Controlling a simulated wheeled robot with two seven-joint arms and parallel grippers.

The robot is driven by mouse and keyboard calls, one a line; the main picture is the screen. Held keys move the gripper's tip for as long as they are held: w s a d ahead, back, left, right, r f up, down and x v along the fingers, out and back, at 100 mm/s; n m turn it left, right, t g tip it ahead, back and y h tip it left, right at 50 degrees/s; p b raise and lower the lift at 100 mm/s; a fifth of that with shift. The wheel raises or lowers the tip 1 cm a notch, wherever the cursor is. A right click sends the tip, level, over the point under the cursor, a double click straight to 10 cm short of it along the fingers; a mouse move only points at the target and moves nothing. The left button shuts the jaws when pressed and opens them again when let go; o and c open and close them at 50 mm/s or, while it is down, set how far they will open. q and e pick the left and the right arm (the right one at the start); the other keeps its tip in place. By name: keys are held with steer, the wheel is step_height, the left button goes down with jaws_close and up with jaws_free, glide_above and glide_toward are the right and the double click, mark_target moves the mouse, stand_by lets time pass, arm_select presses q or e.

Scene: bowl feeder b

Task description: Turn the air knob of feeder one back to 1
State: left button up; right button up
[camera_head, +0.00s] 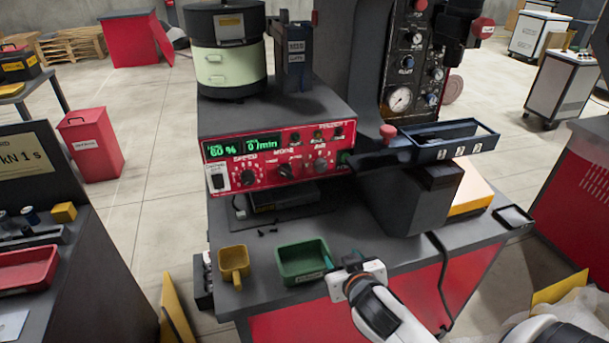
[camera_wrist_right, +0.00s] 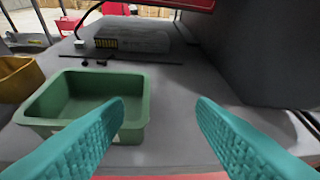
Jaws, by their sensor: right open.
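The feeder's red control panel (camera_head: 270,176) faces me in the head view, below the bowl. Its display reads 60 % and 0 /min. The air knob (camera_head: 320,164) is the dark knob on the right, past the speed knob (camera_head: 248,177) and the mode knob (camera_head: 285,170). Its pointer is too small to read. My right gripper (camera_head: 346,265) is low in front of the bench, below the panel and well apart from the knob. In the right wrist view its teal fingers (camera_wrist_right: 160,125) are spread with nothing between them. My left gripper is not in view.
A green bin (camera_head: 302,279) and a yellow scoop-like cup (camera_head: 234,265) stand on the bench left of my right gripper. A dark block (camera_head: 410,200) stands right of the panel, under a blue tray (camera_head: 445,150). Small dark parts lie behind the green bin.

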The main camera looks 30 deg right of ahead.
steer(key=w+d+r+t, duration=0.3)
steer(key=w+r, duration=0.1)
steer(key=t, duration=0.3)
glide_toward(322, 167)
steer(key=p+x, duration=0.1)
steer(key=x, duration=0.7)
steer(key=shift+w+d+p, duration=0.15)
steer(key=shift+w+p, duration=0.05)
steer(key=shift+p, duration=0.2)
steer(key=shift+c, duration=0.2)
steer(key=c, duration=0.9)
